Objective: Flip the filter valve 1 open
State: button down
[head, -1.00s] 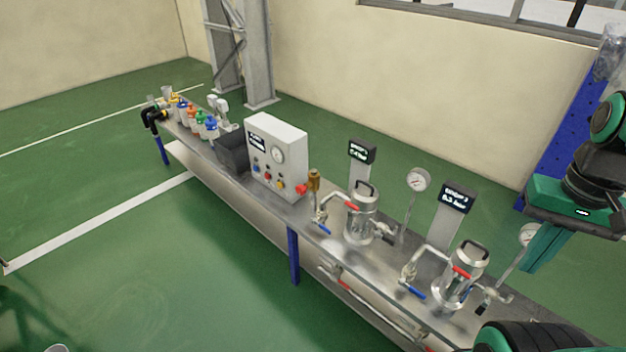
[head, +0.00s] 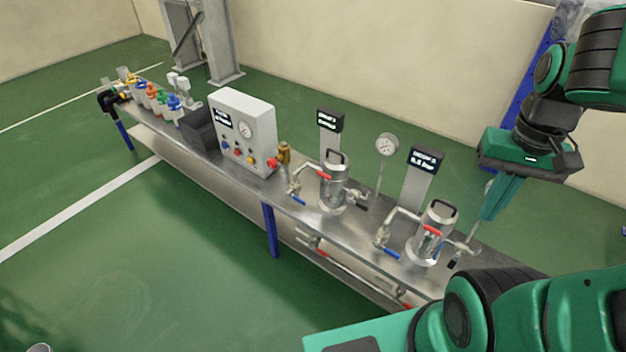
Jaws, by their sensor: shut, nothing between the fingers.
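Two steel vessels with black-handled lids stand on the bench, a middle one (head: 334,190) and a right one (head: 432,236). Each has piping with a red lever (head: 323,175) above and a blue lever (head: 299,200) below; the right vessel has a red lever (head: 433,231) and a blue lever (head: 392,254). Several small units with coloured tops (head: 152,92) sit in a row at the far left end. I cannot read which part is filter valve 1. My gripper (head: 488,215) points down, shut and empty, at the right vessel's right side, apart from the levers.
Display posts (head: 422,160) and a round gauge (head: 387,145) rise behind the vessels. Green floor (head: 130,270) is clear in front.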

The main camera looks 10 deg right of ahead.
aim_at(299, 200)
jog(key=u, duration=0.5)
jog(key=k, duration=0.6)
jog(key=u, duration=0.95)
jog(key=k, duration=0.75)
jog(key=u, duration=0.5)
jog(key=i, duration=0.65)
jog(key=z, duration=0.75)
jog(key=i, duration=1.05)
jog(key=z, duration=1.05)
jog(key=i, duration=0.7)
jog(key=u, duration=0.4)
